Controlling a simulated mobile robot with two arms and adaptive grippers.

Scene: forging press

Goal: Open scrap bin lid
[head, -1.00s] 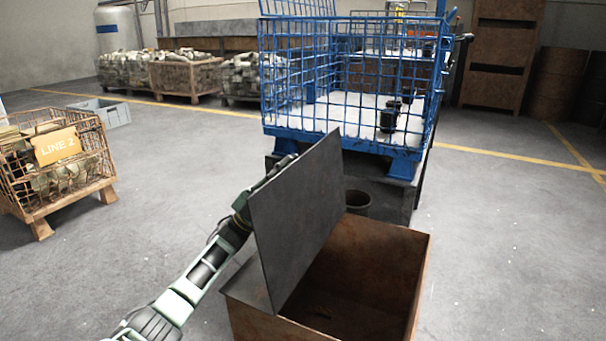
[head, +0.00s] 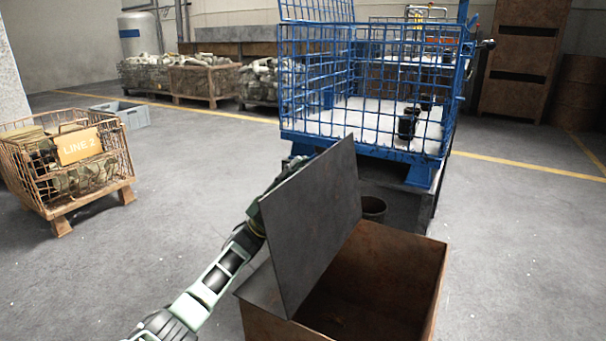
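The scrap bin (head: 432,290) is a rusty brown open-topped box at the bottom centre right. Its dark grey flat lid (head: 312,230) stands raised and steeply tilted along the bin's left side. The bin's inside shows and looks dark and mostly empty. My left arm comes in from the lower left and reaches up behind the lid. My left gripper (head: 292,168) is at the lid's upper back side, partly hidden by it. Whether it touches the lid, and whether its fingers are open, I cannot tell. My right gripper is not in view.
A blue wire cage (head: 365,95) holding dark cylindrical parts stands right behind the bin. Floor on the right is clear.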

